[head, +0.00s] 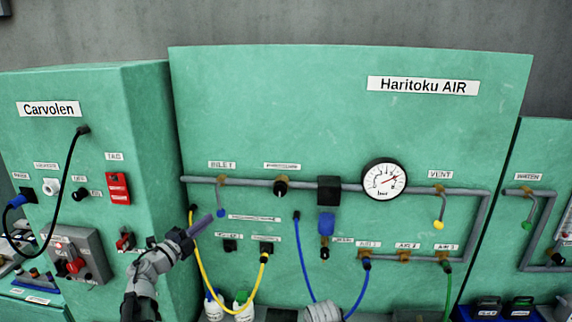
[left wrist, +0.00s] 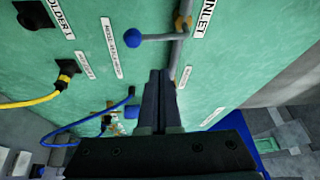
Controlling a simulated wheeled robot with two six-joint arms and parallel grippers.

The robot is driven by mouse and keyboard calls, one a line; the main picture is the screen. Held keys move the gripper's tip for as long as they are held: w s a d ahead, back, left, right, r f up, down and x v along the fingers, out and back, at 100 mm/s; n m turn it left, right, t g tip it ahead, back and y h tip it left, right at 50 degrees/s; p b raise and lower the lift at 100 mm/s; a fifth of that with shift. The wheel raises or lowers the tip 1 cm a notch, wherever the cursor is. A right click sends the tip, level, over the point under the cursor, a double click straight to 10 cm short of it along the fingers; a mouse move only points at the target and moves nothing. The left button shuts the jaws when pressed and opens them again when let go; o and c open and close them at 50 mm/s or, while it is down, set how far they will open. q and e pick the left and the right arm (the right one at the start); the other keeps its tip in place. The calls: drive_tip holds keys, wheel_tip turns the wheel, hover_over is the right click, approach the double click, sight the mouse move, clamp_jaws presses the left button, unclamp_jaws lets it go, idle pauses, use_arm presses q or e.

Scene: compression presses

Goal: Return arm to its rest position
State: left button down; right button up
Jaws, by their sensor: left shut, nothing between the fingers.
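My left gripper (head: 208,221) is in front of the left part of the Haritoku AIR panel (head: 300,110), its dark fingers pointing up and right. Its fingers are pressed together with nothing between them; they also show in the left wrist view (left wrist: 161,75). The blue-tipped inlet lever (head: 221,213) hangs just beyond the fingertips. In the left wrist view the lever's blue ball (left wrist: 134,40) is apart from the fingers. A grey rounded part, probably of my right arm, shows at the bottom centre of the head view; no right fingers show.
Pipes, valves and a round gauge (head: 384,179) line the panel. A yellow hose (head: 207,285) loops near my left arm, and a blue hose (head: 304,262) hangs to its right. The Carvolen cabinet (head: 60,150) stands at left with a red switch (head: 118,188) and black cable.

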use_arm(q)
drive_tip(key=s+d+f+n+g+y+b, duration=0.2)
drive_tip(key=d+f+n+g+y+b, duration=0.15)
drive_tip(key=f+n+y, duration=0.45)
drive_tip(key=s+d+f+n+g+y+b, duration=0.1)
drive_tip(key=d+f+n+g+y+b, duration=0.3)
drive_tip(key=f+n, duration=0.75)
drive_tip(key=s+d+f+g+h+b, duration=0.1)
drive_tip(key=s+d+f+g, duration=0.2)
drive_tip(key=s+d+f, duration=0.2)
drive_tip(key=s+d+f+m+g+b, duration=0.1)
drive_tip(key=s+d+f+g, duration=0.2)
drive_tip(key=s, duration=0.8)
drive_tip(key=s+d+f+g+h+b, duration=0.1)
drive_tip(key=s+d+f+g, duration=0.3)
drive_tip(key=s+d+f, duration=0.4)
drive_tip(key=shift+s+f+m+h+b, duration=0.3)
drive_tip(key=shift+s+f+m+b, duration=0.05)
drive_tip(key=shift+s+b, duration=0.1)
use_arm(e)
wheel_tip(320, 180, down, 12)
